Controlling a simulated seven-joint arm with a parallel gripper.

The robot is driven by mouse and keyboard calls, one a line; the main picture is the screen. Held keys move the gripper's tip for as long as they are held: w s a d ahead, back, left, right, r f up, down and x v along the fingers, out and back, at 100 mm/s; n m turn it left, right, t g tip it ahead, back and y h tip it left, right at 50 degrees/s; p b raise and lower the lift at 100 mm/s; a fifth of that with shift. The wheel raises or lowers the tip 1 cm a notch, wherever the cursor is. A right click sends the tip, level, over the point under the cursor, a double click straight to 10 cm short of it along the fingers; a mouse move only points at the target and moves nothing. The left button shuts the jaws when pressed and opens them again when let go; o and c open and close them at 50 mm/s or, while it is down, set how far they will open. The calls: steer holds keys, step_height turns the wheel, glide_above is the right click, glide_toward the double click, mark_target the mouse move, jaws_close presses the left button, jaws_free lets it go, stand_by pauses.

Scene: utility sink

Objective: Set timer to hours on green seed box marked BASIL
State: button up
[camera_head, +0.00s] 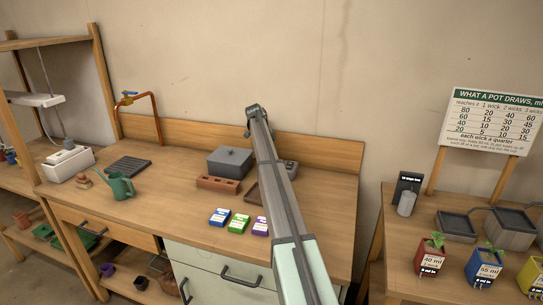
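A small green seed box (238,224) lies on the wooden bench, in the middle of a row of three. Its label is too small to read, so I cannot confirm BASIL or any hours. My arm reaches up across the bench to a joint in front of the wall. My gripper does not show in this view.
A blue seed box (219,217) and a purple one (261,227) flank the green box. A watering can (121,186), black tray (128,166), grey lidded box (230,161) and brick (217,184) stand around. Bench room shows between can and boxes. A sign (493,122) stands right.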

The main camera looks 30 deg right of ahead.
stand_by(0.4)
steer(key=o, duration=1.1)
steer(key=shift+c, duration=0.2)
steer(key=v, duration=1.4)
